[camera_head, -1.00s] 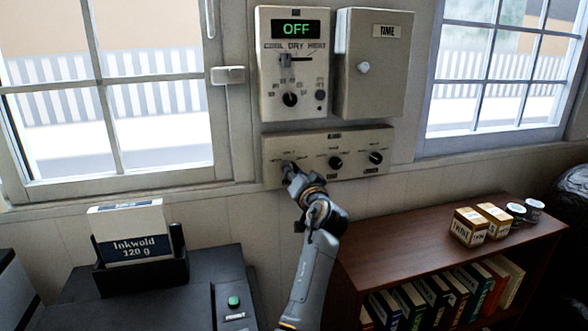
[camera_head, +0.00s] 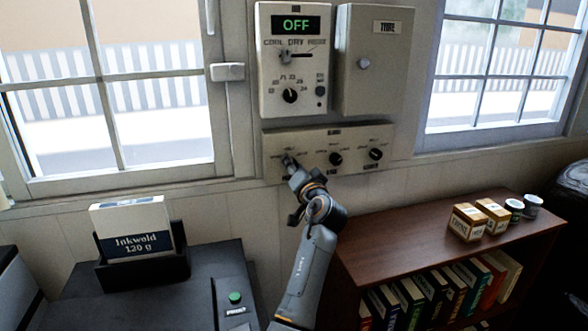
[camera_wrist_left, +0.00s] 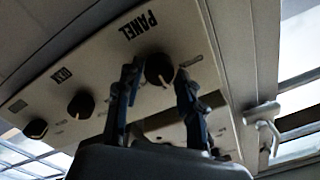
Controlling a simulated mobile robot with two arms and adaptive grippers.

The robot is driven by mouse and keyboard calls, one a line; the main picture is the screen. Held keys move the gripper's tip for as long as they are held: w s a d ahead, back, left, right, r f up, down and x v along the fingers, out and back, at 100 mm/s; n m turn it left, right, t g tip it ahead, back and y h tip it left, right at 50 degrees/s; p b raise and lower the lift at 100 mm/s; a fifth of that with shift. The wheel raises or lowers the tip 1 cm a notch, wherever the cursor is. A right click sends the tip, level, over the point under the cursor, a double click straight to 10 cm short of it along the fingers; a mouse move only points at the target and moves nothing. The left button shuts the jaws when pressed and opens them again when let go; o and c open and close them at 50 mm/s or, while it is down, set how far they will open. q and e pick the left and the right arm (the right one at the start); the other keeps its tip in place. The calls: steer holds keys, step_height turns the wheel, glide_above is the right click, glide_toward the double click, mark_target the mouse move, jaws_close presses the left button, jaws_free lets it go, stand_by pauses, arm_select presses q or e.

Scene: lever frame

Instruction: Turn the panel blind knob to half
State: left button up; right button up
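The low control strip (camera_head: 313,138) on the wall carries three black knobs in a row. In the left wrist view, the strip appears upside down, and this knob (camera_wrist_left: 159,71) sits beside the word PANEL. The gripper is open around the knob. I cannot tell the knob's exact setting. My right gripper is not in view.
The other two knobs (camera_head: 336,158) (camera_head: 375,154) lie to the right. Above are a control box reading OFF (camera_head: 293,62) and a closed grey box (camera_head: 374,65). A bookshelf (camera_head: 405,243) stands at right. A black machine (camera_head: 150,290) holds a paper pack at left.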

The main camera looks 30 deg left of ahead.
arm_select(q)
steer(key=shift+o, duration=0.7)
steer(key=shift+f, duration=0.15)
steer(key=v, duration=0.7)
steer(key=shift+d, duration=0.2)
steer(key=shift+s+f, duration=0.1)
